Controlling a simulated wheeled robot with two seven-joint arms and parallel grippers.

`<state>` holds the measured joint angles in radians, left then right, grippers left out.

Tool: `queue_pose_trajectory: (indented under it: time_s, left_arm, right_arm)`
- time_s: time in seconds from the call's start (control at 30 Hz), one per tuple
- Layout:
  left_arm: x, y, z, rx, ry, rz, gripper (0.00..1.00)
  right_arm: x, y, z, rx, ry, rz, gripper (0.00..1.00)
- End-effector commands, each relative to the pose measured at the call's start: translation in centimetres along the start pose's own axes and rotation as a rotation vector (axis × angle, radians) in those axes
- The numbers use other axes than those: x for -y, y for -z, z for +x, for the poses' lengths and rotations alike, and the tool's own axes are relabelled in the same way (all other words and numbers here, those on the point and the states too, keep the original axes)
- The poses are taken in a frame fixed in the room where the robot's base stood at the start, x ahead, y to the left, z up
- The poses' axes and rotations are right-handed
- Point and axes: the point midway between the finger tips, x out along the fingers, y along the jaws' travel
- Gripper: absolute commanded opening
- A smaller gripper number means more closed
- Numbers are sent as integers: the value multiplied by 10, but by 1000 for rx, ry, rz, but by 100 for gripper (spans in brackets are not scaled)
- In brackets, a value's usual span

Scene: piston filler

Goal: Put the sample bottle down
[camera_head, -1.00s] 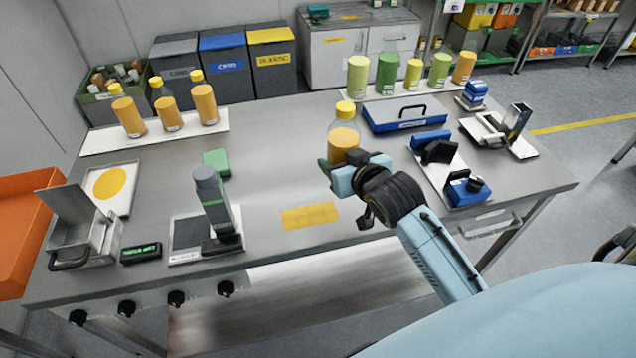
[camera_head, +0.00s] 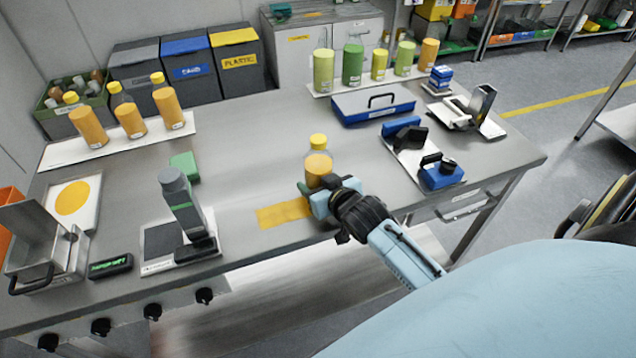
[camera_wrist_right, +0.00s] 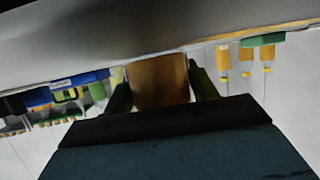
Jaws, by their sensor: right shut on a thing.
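The sample bottle (camera_head: 318,163) has orange contents and a yellow cap. It stands about upright in my right gripper (camera_head: 318,190), beyond and slightly right of the yellow patch (camera_head: 284,213) on the bench. The gripper's fingers are closed around its lower part and hide its base, so I cannot tell whether it touches the bench top. In the right wrist view, the bottle's orange body (camera_wrist_right: 158,82) sits between the two dark green fingers (camera_wrist_right: 160,92). My left gripper is not in view.
Several orange bottles stand on a white strip (camera_head: 70,152) at the back left. A blue tray (camera_head: 370,108) and blue devices (camera_head: 441,175) lie to the right. Bench between is clear.

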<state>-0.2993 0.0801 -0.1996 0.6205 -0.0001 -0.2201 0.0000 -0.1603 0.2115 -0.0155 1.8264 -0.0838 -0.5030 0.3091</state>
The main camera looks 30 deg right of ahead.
Motion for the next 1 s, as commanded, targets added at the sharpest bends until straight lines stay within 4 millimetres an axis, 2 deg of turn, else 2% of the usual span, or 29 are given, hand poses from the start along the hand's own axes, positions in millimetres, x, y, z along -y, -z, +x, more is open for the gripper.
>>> queue_pose_trajectory:
  time_s: [0.17,0.2,0.37,0.73,0.87,1.0]
  left_arm:
    - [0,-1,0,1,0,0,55]
    - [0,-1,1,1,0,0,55]
    - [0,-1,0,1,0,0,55]
    - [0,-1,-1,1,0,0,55]
    - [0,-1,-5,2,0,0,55]
    - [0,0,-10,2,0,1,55]
  right_arm:
    - [0,0,1,-4,0,0,18]
    - [0,-2,1,-1,0,0,59]
    - [0,-2,1,-1,0,0,79]
    - [0,1,-3,1,0,0,79]
    - [0,1,-21,2,0,0,79]
    - [0,1,-50,2,0,0,79]
